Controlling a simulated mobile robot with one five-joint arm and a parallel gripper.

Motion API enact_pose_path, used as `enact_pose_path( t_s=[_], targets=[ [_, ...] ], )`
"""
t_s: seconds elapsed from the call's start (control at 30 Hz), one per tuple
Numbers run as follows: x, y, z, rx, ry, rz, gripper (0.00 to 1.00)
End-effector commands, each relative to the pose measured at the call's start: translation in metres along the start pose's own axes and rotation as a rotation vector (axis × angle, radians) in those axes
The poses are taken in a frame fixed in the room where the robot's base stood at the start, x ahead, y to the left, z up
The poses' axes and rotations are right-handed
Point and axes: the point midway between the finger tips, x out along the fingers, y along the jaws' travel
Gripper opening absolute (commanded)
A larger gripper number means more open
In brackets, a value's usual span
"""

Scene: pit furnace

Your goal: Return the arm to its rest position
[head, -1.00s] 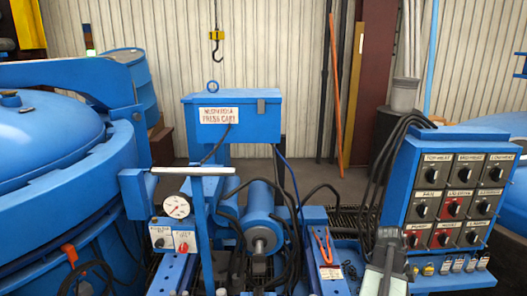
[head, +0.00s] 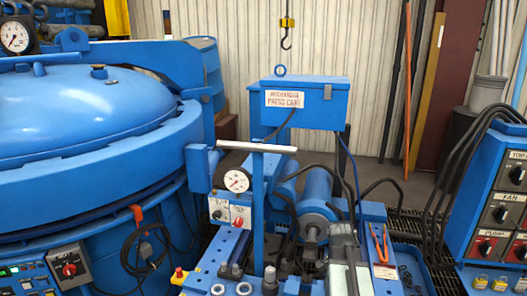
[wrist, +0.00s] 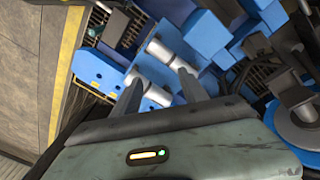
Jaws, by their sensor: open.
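My gripper (wrist: 158,72) shows in the wrist view with its two grey fingers apart and nothing held between them. Beyond the fingers are silver cylinders on blue metal parts; I cannot tell their distance from the fingertips. In the head view, a grey-green part of my arm (head: 345,262) stands at the lower middle, in front of the blue press cart (head: 308,103). The fingertips cannot be made out there.
A large blue furnace lid (head: 80,112) fills the left. A switch panel (head: 492,205) stands at right. A hook (head: 286,35) hangs at the back.

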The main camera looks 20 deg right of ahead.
Motion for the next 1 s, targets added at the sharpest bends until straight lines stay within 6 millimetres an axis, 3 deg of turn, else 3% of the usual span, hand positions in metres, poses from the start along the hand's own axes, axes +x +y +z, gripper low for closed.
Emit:
enact_pose_path(
  t_s=[0.03, 0.1, 0.2, 0.4, 0.6, 0.63, 0.7, 1.0],
  targets=[
    [0.006, -0.03, 0.035, -0.155, -0.004, -0.025, 0.51],
    [0.005, -0.061, 0.074, -0.357, -0.01, -0.056, 0.51],
    [0.003, -0.092, 0.122, -0.588, -0.014, -0.091, 0.51],
    [0.001, -0.131, 0.203, -0.95, -0.016, -0.147, 0.51],
    [0.0, -0.153, 0.277, -1.256, -0.013, -0.194, 0.51],
    [-0.007, -0.154, 0.283, -1.283, -0.013, -0.198, 0.51],
    [-0.033, -0.15, 0.275, -1.269, -0.013, -0.196, 0.51],
    [-0.107, -0.139, 0.264, -1.263, -0.014, -0.195, 0.51]
  ],
)
